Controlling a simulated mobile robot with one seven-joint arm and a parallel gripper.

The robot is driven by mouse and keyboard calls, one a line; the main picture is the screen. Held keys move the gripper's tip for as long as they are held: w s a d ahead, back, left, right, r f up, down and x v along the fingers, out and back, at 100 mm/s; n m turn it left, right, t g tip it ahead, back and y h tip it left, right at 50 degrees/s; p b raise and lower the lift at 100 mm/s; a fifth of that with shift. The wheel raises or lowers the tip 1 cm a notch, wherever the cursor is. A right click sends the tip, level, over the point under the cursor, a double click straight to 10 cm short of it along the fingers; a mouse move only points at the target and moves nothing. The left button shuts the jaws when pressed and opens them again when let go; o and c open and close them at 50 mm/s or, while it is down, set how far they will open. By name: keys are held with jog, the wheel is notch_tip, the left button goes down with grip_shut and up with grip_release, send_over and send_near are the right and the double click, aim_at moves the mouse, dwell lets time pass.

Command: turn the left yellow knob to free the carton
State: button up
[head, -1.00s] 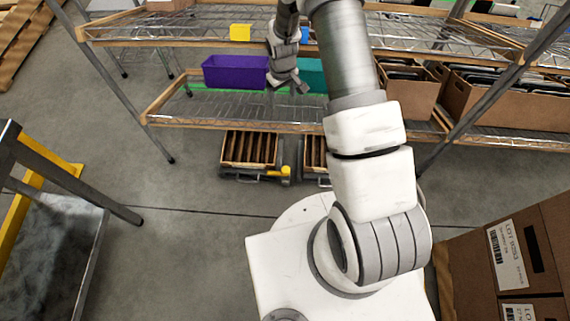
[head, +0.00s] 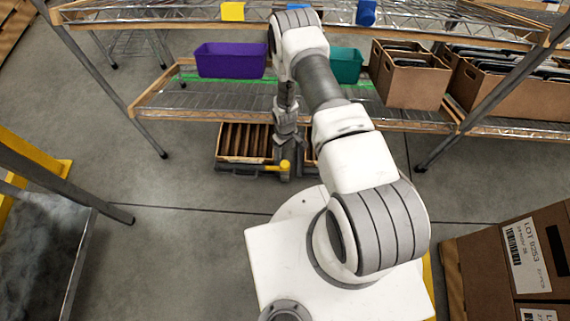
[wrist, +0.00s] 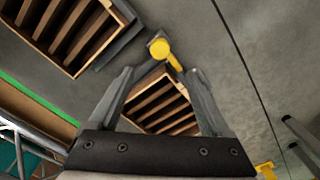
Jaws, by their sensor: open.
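The left yellow knob (head: 284,165) sits at the front right corner of the left carton (head: 243,142), low under the shelf. In the wrist view the knob (wrist: 163,48) is on a grey mount, just beyond my fingertips. My gripper (wrist: 160,72) is open and empty, fingers apart, pointing down at the floor. In the head view my gripper (head: 287,140) is just behind the knob and partly hidden by my arm. The left carton (wrist: 70,30) is slatted brown in a dark frame. The right carton (wrist: 160,100) shows between my fingers; my arm mostly covers it in the head view.
The wire shelf (head: 190,100) above holds a purple bin (head: 230,60), a teal bin (head: 346,65) and brown boxes (head: 410,80). Another yellow part (wrist: 266,170) shows at the wrist view's lower right. Floor in front of the cartons is clear. Labelled boxes (head: 520,260) stand at right.

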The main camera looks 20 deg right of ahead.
aim_at(285, 164)
notch_tip(285, 164, down, 13)
jog(key=b, duration=0.4)
jog(key=shift+f+b, duration=0.15)
jog(key=shift+b, duration=0.25)
grip_shut()
